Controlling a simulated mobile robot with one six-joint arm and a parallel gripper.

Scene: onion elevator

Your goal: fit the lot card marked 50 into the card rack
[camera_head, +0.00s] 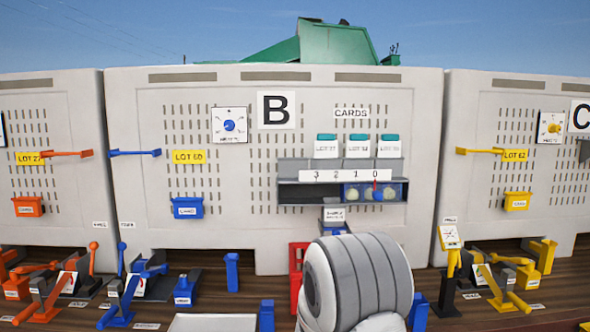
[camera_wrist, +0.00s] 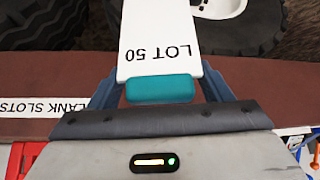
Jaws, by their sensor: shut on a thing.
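In the wrist view my gripper (camera_wrist: 160,88) is shut on the teal grip of a white card (camera_wrist: 160,35) marked LOT 50. Its print reads upside down there, and its far end runs out of the top of the picture. In the head view my grey arm hides the gripper and card. Under a CARDS label on bin B, three white teal-topped lot cards (camera_head: 358,146) stand side by side on a grey shelf unit (camera_head: 292,167). I cannot tell whether this unit is the card rack; no empty card slot is clear.
A blue tray of onions (camera_head: 375,192) sits in the shelf unit's right compartment. In the wrist view, a label ending "LANK SLOTS" (camera_wrist: 40,104) lies on a brown surface, with dark tyres (camera_wrist: 50,20) beyond. Coloured levers (camera_head: 125,300) and posts (camera_head: 232,271) crowd the deck.

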